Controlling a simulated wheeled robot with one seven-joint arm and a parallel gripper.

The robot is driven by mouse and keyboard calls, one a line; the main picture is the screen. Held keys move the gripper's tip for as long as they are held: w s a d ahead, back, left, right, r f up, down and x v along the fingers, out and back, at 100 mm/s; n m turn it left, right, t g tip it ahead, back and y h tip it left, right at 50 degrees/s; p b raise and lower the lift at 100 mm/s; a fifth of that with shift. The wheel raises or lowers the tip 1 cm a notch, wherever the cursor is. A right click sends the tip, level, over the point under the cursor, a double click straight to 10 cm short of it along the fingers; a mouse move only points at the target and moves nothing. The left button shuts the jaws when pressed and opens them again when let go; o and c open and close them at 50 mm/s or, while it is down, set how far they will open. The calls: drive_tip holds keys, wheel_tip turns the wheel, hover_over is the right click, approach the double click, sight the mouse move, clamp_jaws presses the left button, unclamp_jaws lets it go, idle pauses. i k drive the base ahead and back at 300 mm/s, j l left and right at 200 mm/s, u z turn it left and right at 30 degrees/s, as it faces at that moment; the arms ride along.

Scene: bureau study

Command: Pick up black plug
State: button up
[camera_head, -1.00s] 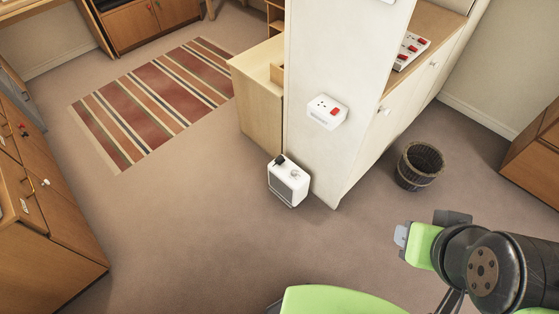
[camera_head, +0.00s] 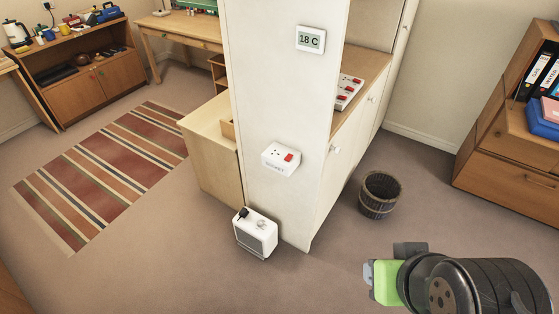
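A small black plug (camera_head: 243,212) rests on top of the white heater (camera_head: 256,236), near its left end. The heater stands on the carpet beside the end of the tall white cabinet. My gripper (camera_head: 369,283) is at the lower right, in front of and to the right of the heater and well apart from it. Its fingers are small and partly hidden here, so I cannot tell whether they are open. Nothing shows held in it.
A white socket (camera_head: 281,158) with a red switch is on the cabinet end (camera_head: 275,100), above the heater. A wicker basket (camera_head: 380,196) stands on the floor to the right. A striped rug (camera_head: 105,170) lies at left. The carpet in front of the heater is clear.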

sight(243, 212)
drive_tip(key=i+j, duration=0.15)
drive_tip(key=j, duration=0.25)
drive_tip(key=i+j, duration=0.2)
drive_tip(key=j, duration=0.25)
drive_tip(key=i+j, duration=0.15)
drive_tip(key=j, duration=0.25)
drive_tip(key=i+j+u, duration=0.1)
drive_tip(key=j, duration=0.3)
drive_tip(key=i+j, duration=0.25)
drive_tip(key=j, duration=0.15)
drive_tip(key=i+j, duration=0.2)
drive_tip(key=j, duration=0.2)
drive_tip(key=i+j, duration=0.2)
drive_tip(key=j, duration=0.2)
drive_tip(key=i, duration=0.45)
